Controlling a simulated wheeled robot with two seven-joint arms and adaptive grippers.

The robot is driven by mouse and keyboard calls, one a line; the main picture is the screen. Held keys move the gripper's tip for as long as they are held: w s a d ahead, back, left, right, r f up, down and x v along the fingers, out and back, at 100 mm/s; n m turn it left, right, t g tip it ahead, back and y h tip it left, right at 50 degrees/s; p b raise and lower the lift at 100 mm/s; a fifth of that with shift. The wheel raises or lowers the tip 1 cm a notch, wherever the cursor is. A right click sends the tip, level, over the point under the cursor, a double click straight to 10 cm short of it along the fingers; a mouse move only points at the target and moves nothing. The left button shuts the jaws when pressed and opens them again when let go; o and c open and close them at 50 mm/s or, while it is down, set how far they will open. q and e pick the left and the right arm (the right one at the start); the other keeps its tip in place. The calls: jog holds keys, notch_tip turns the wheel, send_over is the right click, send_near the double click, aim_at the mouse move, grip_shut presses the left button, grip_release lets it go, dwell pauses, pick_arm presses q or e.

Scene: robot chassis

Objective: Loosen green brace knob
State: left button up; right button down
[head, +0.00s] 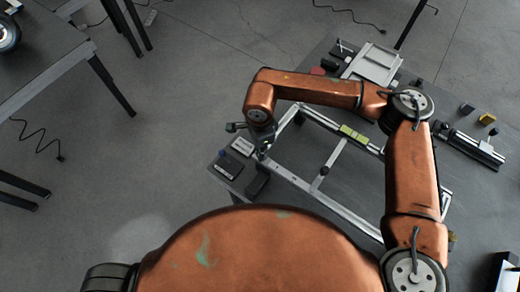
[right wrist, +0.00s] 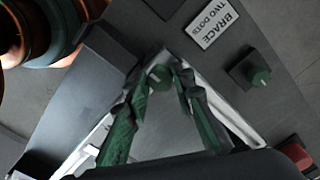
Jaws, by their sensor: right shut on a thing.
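My right gripper (right wrist: 166,82) reaches down at the near left corner of a metal frame (head: 330,131). Its two fingers close around a small green knob (right wrist: 160,76) with a pale mark on top. In the head view this gripper (head: 262,143) is small, and its fingertips are hard to make out. A second green knob (right wrist: 259,75) stands on a dark block, apart from the fingers. A white label reading "BRACE TWO DOTS" (right wrist: 214,24) lies nearby; it also shows in the head view (head: 242,147). My left gripper is in neither view.
The frame lies on a dark table (head: 345,185). Dark blocks (head: 258,181) sit beside its near left corner. A yellow-green block (head: 354,134) is on the frame's bar. A rail unit (head: 469,145) lies at the right. A red block (right wrist: 297,154) shows in the wrist view.

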jog(key=shift+w, duration=0.1)
jog(key=c, duration=1.7)
grip_release()
jog(key=shift+o, duration=0.2)
notch_tip(320, 180, up, 12)
